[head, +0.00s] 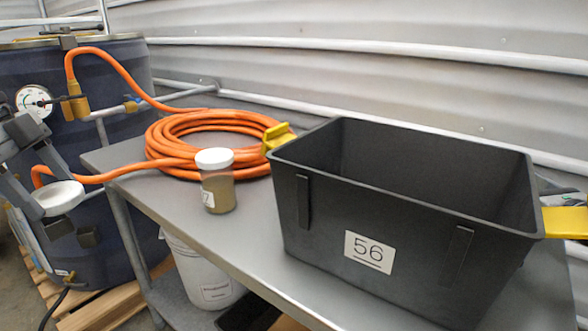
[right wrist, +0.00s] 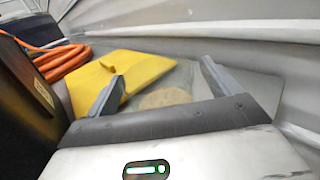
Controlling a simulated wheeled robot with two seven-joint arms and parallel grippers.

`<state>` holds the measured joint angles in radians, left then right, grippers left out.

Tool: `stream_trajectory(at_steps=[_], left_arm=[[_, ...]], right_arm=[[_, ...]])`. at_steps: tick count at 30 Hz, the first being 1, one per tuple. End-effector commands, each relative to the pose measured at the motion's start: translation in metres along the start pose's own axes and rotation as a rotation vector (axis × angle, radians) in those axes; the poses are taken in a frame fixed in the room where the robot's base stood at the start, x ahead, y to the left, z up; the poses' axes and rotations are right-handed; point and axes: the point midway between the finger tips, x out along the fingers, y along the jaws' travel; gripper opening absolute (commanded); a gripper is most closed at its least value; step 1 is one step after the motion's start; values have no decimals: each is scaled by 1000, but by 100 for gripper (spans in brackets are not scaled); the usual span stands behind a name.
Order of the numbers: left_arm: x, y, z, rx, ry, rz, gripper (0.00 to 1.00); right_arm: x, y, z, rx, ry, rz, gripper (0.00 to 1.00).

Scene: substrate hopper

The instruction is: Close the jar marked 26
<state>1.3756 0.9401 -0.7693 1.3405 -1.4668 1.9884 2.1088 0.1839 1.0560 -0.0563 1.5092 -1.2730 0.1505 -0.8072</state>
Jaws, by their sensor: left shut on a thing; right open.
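My left gripper (head: 46,186) is at the far left in the head view, shut on a round white lid (head: 64,199). It holds the lid in the air beside the blue drum, left of the table. My right gripper (right wrist: 162,72) is open in the right wrist view, near a yellow bin handle (right wrist: 145,72). A round brown surface (right wrist: 165,99), perhaps the contents of an open jar, lies between and below its fingers. No label marked 26 can be read. A jar (head: 220,192) with a white lid on stands upright on the table; its label is turned partly away.
A black bin (head: 400,225) marked 56, with yellow handles, fills the table's right side and hides what is behind it. An orange hose coil (head: 180,145) lies behind the lidded jar. A blue drum (head: 110,90) stands left. Bare table (head: 225,245) lies left of the bin.

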Motion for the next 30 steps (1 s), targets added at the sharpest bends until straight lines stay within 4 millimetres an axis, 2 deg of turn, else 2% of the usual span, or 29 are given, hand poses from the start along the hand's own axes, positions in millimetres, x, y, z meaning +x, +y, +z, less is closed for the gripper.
stream_trajectory(at_steps=[5, 16, 17, 22, 23, 30], left_arm=[[-2, 0, -1, 0, 0, 0, 48], [-2, 0, -1, 0, 0, 0, 48], [-2, 0, -1, 0, 0, 0, 48], [-2, 0, -1, 0, 0, 0, 48], [-2, 0, -1, 0, 0, 0, 48], [-3, 0, -1, 0, 0, 0, 48]], right_arm=[[11, 1, 1, -1, 0, 2, 88], [12, 1, 0, -2, 1, 2, 88], [12, 1, 0, -2, 1, 2, 83], [12, 1, 0, -2, 1, 2, 36], [12, 1, 0, -2, 1, 2, 31], [12, 1, 3, -3, -2, 1, 31]])
